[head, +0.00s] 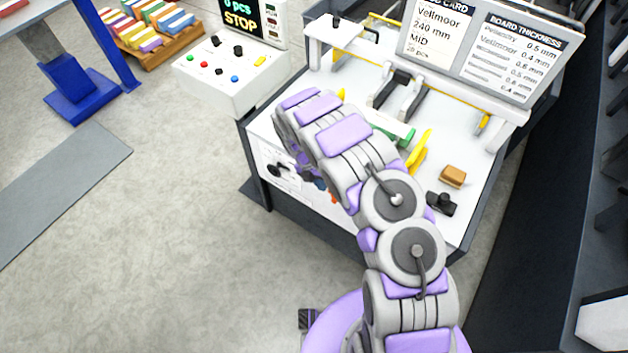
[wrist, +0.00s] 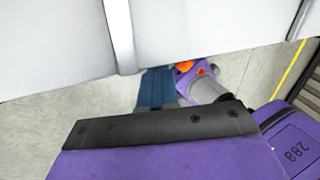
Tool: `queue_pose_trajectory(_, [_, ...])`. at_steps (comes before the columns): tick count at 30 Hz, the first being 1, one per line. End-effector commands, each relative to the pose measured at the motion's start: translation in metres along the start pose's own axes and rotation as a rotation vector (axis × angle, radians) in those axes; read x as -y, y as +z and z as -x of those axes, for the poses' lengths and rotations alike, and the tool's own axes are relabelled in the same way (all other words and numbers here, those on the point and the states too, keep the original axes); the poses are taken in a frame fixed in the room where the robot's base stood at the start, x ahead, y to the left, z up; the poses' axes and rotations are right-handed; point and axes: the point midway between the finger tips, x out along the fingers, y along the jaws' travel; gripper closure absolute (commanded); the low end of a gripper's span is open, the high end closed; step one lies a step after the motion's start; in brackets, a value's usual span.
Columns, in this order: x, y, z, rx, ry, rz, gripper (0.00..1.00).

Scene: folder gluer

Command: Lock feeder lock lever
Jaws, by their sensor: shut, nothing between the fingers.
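A black lever (head: 279,170) sits on a white plate on the front side of the machine (head: 262,140), just left of my arm's end. It looks like the feeder lock lever, but its label is too small to read. My gripper (head: 314,180) is low by the machine's front panel, to the right of this lever and mostly hidden behind my arm. It is shut and empty. The wrist view shows a white panel edge (wrist: 200,25), floor and purple parts of my own body, with no lever in sight.
A control box (head: 232,75) with buttons and a STOP display stands left of the machine. The white top holds a brown block (head: 453,176), a black knob piece (head: 441,203) and yellow parts (head: 419,152).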

Motion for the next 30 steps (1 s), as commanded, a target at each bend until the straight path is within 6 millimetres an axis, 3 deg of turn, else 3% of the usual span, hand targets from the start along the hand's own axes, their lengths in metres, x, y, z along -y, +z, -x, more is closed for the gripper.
queue_pose_trajectory(30, [0.0057,-0.0006,0.0026,0.005,0.053,-0.003,1.0])
